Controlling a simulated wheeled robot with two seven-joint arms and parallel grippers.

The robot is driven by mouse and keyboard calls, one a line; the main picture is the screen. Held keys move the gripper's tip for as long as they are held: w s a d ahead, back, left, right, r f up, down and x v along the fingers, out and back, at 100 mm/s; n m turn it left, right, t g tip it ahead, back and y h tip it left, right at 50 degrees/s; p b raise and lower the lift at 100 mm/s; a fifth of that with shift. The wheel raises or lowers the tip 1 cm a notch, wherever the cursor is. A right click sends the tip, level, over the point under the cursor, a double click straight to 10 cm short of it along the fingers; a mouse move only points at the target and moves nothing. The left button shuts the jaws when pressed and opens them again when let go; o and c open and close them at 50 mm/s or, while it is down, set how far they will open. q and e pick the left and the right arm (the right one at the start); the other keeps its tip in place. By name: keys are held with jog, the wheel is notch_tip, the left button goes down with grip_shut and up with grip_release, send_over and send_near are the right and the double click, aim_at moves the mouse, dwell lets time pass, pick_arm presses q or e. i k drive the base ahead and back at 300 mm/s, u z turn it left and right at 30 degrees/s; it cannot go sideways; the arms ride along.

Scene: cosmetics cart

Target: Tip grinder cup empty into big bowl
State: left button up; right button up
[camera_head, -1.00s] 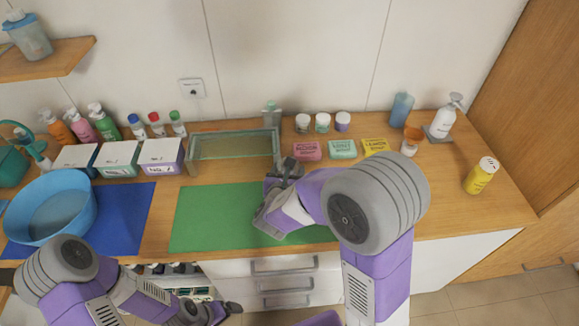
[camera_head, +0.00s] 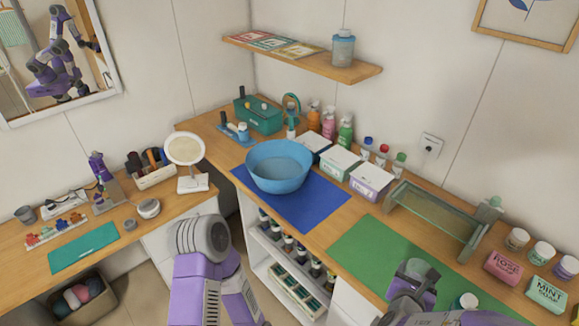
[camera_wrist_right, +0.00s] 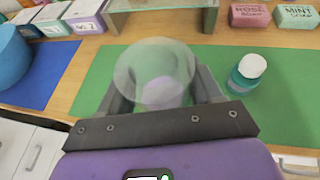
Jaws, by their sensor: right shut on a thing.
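The grinder cup (camera_head: 420,268) is clear and see-through. My right gripper (camera_head: 411,287) is shut on it above the green mat. In the right wrist view the cup (camera_wrist_right: 155,65) sits between the two fingers; a pale purple patch shows low in it, and I cannot tell if this is contents. The big bowl (camera_head: 279,166) is light blue and stands on the blue mat, to the left of and beyond the cup. The bowl's edge also shows in the right wrist view (camera_wrist_right: 10,62). My left arm shows at the bottom, but its gripper is out of sight.
A teal jar with a white top (camera_wrist_right: 247,73) stands on the green mat (camera_head: 372,250) right of the cup. A glass-sided tray (camera_head: 432,217) lies behind the mat. White-topped boxes (camera_head: 339,162) stand behind the blue mat (camera_head: 318,207). Soap boxes (camera_head: 502,267) are at right.

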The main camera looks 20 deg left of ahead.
aim_at(277, 166)
jog(key=u, duration=0.3)
jog(key=k, duration=0.35)
jog(key=u, duration=1.05)
jog(key=i, duration=0.65)
jog(key=u, duration=0.65)
jog(key=i, duration=0.9)
jog(key=z, duration=0.85)
jog(key=i, duration=0.55)
jog(key=z, duration=0.5)
